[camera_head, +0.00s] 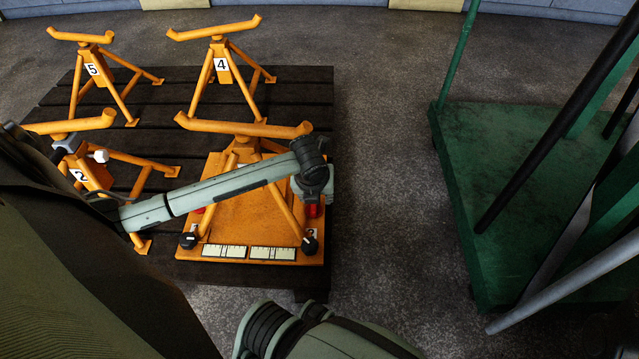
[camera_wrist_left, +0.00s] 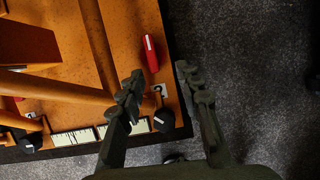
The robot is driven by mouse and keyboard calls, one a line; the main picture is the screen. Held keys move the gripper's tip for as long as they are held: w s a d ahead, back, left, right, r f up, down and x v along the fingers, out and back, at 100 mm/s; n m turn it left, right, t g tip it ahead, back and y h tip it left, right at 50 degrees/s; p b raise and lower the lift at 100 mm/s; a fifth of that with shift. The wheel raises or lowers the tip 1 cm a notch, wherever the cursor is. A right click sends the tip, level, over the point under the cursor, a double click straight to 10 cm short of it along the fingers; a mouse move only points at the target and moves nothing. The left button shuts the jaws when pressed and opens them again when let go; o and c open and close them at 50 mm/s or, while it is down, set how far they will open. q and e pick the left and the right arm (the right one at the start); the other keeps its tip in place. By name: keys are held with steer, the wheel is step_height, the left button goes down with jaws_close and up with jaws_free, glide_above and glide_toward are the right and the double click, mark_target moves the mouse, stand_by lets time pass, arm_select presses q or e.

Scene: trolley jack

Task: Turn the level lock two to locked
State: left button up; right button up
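An orange plate (camera_head: 255,215) carries an orange stand, two black knobs and red pieces. The right black knob (camera_head: 310,245) sits at the front right corner, beside a small label; it also shows in the left wrist view (camera_wrist_left: 164,120). A red piece with a white line (camera_wrist_left: 150,52) lies behind the label (camera_wrist_left: 159,89). I cannot tell which part is level lock two. The left black knob (camera_head: 188,240) is at the other corner. My left gripper (camera_wrist_left: 158,76) is open and empty over the plate's right edge, its fingers apart near the red piece and label. My right gripper is out of view.
Orange stands numbered 5 (camera_head: 92,70), 4 (camera_head: 221,65) and 2 (camera_head: 79,175) stand on a dark slatted pallet (camera_head: 300,90). White scale strips (camera_head: 272,253) lie along the plate's front. A green trolley (camera_head: 500,150) stands right; grey floor (camera_head: 385,150) between is clear.

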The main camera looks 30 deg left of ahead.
mark_target(314, 207)
arm_select(q)
steer(key=shift+w+a+f+y+b, duration=0.2)
steer(key=shift+w+a, duration=0.1)
steer(key=shift+a, duration=0.2)
steer(key=shift+w+a+f+y+b, duration=0.1)
steer(key=shift+w+a+f+y, duration=0.15)
steer(key=shift+a, duration=0.25)
steer(key=b+x, duration=0.2)
steer(key=x, duration=0.4)
steer(key=shift+w+f, duration=0.2)
steer(key=shift+w, duration=0.05)
steer(key=shift+c, duration=0.4)
jaws_close()
